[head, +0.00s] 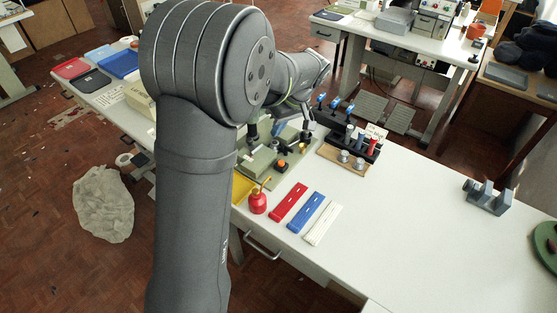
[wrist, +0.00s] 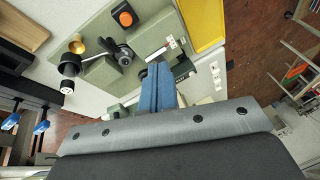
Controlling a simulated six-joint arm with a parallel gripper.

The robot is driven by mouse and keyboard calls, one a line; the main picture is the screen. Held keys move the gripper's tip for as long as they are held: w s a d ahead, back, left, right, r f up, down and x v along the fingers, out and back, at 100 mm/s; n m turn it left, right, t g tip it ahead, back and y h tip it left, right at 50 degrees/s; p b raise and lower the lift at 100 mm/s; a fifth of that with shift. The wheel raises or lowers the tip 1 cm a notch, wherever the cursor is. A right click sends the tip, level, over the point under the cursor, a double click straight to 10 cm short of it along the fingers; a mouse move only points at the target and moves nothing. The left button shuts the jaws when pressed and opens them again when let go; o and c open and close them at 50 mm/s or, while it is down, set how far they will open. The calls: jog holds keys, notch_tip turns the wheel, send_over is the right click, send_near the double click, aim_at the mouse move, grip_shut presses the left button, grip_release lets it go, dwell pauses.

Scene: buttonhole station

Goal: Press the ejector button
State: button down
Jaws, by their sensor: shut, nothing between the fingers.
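The orange button (wrist: 125,17) sits on a dark square base on the pale green machine plate (wrist: 150,30) in the wrist view. It also shows in the head view as a small orange spot (head: 282,164) on the machine. My gripper (wrist: 158,70) has its blue fingers shut together, with nothing between them. In the wrist view the fingertips are over the machine, below and right of the button, and apart from it. In the head view my arm hides part of the machine.
A red oil can (head: 258,202), red strip (head: 289,202), blue strip (head: 306,211) and white strip (head: 323,224) lie in front of the machine. A rack with blue-handled tools (head: 335,103) and a spool board (head: 345,159) stand to its right. The table's right half is mostly clear.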

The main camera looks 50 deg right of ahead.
aim_at(281, 163)
jog(key=shift+s+d+f+m+t+h, duration=0.15)
jog(key=shift+s+d+f+m+t, duration=0.2)
jog(key=shift+m+t, duration=0.5)
jog(key=shift+s+d+f+m+t+h, duration=0.15)
jog(key=shift+f+m+t, duration=0.3)
jog(key=shift+m+t, duration=0.4)
jog(key=shift+s+d+f+m+t+h, duration=0.15)
jog(key=shift+d+f+m+t, duration=0.2)
jog(key=shift+m+t, duration=0.5)
jog(key=shift+a, duration=0.15)
jog(key=shift+f, duration=4.45)
jog(key=shift+f, duration=0.15)
jog(key=shift+f, duration=0.3)
